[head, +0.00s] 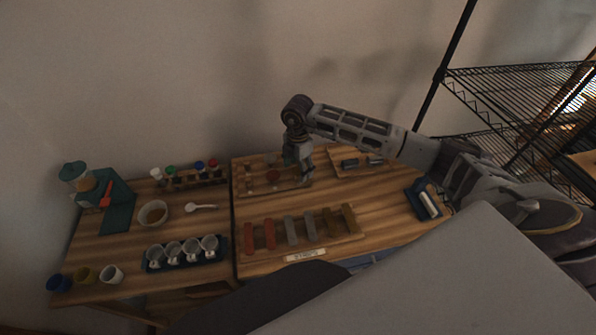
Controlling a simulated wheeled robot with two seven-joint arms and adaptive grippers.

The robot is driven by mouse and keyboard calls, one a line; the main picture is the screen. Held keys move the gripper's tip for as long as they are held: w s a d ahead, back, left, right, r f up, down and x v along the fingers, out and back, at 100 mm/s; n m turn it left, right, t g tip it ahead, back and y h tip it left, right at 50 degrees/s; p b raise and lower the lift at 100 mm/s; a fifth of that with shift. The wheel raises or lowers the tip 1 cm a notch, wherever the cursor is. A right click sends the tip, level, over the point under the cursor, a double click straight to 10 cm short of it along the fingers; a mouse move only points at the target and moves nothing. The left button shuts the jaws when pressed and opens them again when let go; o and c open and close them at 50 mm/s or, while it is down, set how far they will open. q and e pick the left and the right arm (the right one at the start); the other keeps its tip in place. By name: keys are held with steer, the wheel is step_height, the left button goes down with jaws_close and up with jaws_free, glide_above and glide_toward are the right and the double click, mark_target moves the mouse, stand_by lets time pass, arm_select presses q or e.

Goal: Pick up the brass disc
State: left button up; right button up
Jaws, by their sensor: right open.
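A wooden board (262,189) with small round pieces stands at the back of the right-hand table half. A reddish disc (273,175) shows on it, and other small discs are too dim to tell apart by colour. I cannot tell which piece is the brass disc; it may be behind my gripper. My right gripper (299,169) points down at the board's right end, open, with nothing seen between its fingers. Whether it touches a piece is not clear. My left gripper is out of view.
A rack of red, grey and brown bars (302,231) lies in front, with a white label. Cups, a bowl (153,213) and a dark tray fill the left half. Wire shelving (500,95) stands right.

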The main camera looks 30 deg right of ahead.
mark_target(298, 171)
steer(key=c, duration=1)
steer(key=shift+r, duration=0.1)
steer(key=shift+r, duration=0.35)
steer(key=shift+r+b, duration=0.55)
steer(key=shift+r, duration=4.25)
